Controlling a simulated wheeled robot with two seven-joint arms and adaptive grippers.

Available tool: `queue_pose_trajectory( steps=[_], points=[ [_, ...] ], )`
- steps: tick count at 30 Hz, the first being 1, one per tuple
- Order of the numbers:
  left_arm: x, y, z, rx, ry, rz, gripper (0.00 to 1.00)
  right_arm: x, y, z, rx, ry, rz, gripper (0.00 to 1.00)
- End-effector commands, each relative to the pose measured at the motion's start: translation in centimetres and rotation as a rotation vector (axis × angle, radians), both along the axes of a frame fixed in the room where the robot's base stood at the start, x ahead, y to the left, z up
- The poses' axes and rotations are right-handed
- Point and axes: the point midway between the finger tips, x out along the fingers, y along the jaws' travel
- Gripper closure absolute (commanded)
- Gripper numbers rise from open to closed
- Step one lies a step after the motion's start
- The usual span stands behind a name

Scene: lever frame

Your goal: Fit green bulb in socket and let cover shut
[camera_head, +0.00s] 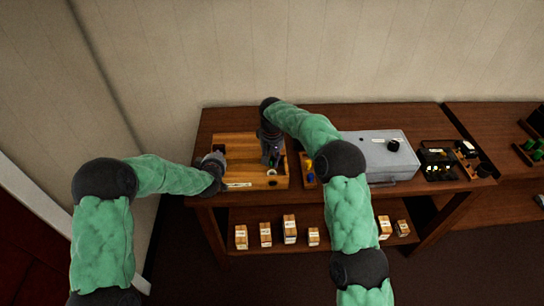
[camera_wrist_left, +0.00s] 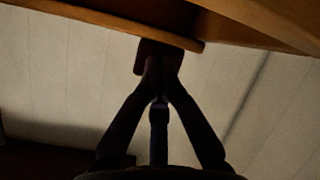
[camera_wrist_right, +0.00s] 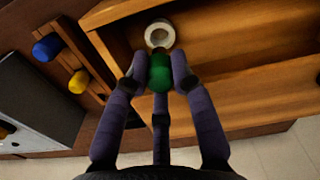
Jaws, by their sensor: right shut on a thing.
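My right gripper (camera_wrist_right: 160,70) is shut on the green bulb (camera_wrist_right: 160,80). In the right wrist view the bulb is right beside the white ring-shaped socket (camera_wrist_right: 160,34) in the wooden frame (camera_wrist_right: 235,82); whether they touch is unclear. In the head view my right gripper (camera_head: 271,160) is over the frame (camera_head: 238,144), by the socket (camera_head: 271,172); the bulb is hidden there. My left gripper (camera_head: 215,158) is at the frame's left side. In the left wrist view its fingers (camera_wrist_left: 158,68) are together against a dark lever-like piece (camera_wrist_left: 155,52). The cover cannot be made out clearly.
A blue bulb (camera_wrist_right: 47,47) and a yellow bulb (camera_wrist_right: 78,82) are in a wooden rack right of the frame in the head view. A grey case (camera_head: 375,150) and a black tray (camera_head: 437,158) stand further right. Several small boxes (camera_head: 289,227) stand on the lower shelf.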

Motion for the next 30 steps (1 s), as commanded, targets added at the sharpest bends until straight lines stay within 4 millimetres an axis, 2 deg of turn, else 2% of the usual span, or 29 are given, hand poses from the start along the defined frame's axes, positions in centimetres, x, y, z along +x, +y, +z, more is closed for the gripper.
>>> queue_pose_trajectory(
  steps=[18,30],
  points=[
    [0.0,0.1,0.0,-0.001,-0.001,0.001,1.00,0.0,0.0,-3.7,-0.001,0.002,0.000,0.97],
    [0.0,0.0,0.0,-0.001,-0.001,0.001,1.00,0.0,0.0,-4.6,0.000,0.001,0.000,0.97]
  ],
)
